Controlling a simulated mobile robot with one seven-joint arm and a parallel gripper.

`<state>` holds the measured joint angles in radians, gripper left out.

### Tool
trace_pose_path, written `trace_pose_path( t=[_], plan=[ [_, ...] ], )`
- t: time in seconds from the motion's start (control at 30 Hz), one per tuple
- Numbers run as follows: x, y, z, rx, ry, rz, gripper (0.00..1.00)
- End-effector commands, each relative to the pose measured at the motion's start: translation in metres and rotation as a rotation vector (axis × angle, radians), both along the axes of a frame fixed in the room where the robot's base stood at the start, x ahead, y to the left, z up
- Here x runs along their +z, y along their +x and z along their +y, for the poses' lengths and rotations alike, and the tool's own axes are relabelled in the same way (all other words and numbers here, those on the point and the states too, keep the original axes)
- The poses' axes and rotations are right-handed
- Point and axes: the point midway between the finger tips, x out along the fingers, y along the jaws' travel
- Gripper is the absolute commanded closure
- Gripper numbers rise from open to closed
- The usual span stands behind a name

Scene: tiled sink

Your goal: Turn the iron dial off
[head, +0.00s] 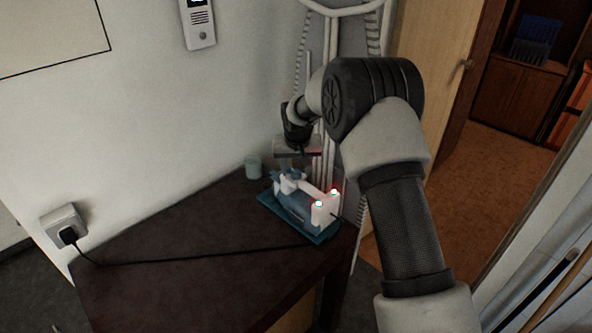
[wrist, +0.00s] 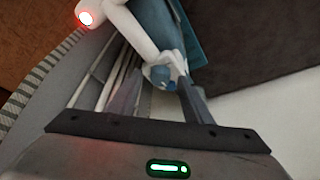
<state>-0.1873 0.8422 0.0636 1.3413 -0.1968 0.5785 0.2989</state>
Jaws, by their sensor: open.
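The iron (head: 298,203) is white and blue and rests on a blue base at the right end of the dark table. A red light and a cyan light glow at its near end. In the wrist view the iron (wrist: 150,30) fills the top middle, with a red light at the upper left. A small blue dial-like knob (wrist: 160,75) shows on its white body. My gripper (head: 292,168) is over the far end of the iron. In the wrist view my gripper (wrist: 160,88) is open, its fingers on either side of the knob. I cannot tell whether they touch it.
A small pale green cup (head: 253,168) stands on the table (head: 170,270) left of the iron. A black cord runs across the table to a wall socket (head: 64,222). The table's front left is otherwise clear. A wooden door (head: 435,75) stands behind my arm.

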Motion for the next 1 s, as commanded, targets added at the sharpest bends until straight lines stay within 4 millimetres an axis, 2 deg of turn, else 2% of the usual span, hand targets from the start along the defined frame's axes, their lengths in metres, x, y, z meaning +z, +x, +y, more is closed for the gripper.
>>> trace_pose_path(
  t=[0.1,0.37,0.47,0.63,1.0],
  plan=[
    [-0.0060,0.0025,0.0002,0.000,0.000,0.000,0.55],
    [-0.0067,0.0031,0.0003,0.000,0.000,-0.001,0.55],
    [-0.0068,0.0030,0.0003,0.000,0.000,-0.001,0.68],
    [-0.0067,0.0028,0.0003,0.000,0.000,0.000,0.96],
    [-0.0066,0.0029,-0.0013,0.061,0.002,0.000,0.96]
  ],
)
